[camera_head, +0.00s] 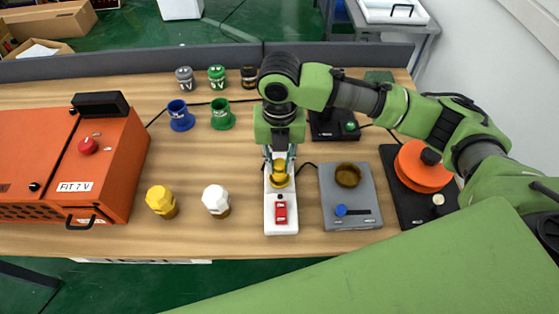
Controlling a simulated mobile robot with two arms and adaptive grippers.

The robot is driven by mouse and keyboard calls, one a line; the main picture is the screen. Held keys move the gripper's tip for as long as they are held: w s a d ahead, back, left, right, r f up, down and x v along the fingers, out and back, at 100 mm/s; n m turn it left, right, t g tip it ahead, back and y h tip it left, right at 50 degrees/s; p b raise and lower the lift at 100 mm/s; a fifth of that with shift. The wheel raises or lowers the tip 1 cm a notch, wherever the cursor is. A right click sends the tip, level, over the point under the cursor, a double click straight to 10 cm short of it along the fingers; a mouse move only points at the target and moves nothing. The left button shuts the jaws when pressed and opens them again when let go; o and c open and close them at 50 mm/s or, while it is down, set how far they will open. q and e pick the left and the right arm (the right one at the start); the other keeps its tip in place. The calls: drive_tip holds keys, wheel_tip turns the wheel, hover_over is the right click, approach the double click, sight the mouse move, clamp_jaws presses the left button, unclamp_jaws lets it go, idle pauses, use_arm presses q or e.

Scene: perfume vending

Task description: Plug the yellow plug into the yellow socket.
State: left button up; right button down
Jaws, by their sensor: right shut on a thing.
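My right gripper (280,158) points down over a white power strip (281,229). It is shut on a yellow plug (280,167). The gripper's fingers partly cover the plug. The yellow socket (279,182) sits on the far part of the strip, right below the plug. From this angle I cannot tell whether the plug is in the socket or just above it. A red switch (281,212) is on the strip's near part. My left gripper is not in view.
A yellow-topped piece (161,201) and a white-topped one (216,200) stand left of the strip. A grey box (350,206) stands close on its right. An orange machine (70,165) fills the left. Blue (181,115) and green (222,114) cups stand farther back.

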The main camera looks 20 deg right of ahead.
drive_tip(key=shift+p, duration=1)
idle(0.7)
drive_tip(key=shift+f, duration=0.45)
idle(0.7)
drive_tip(key=shift+f+p, duration=0.2)
drive_tip(key=shift+p, duration=0.7)
idle(0.8)
idle(0.4)
drive_tip(key=c, duration=1.7)
unclamp_jaws()
drive_tip(key=o, duration=0.5)
drive_tip(key=shift+c, duration=0.2)
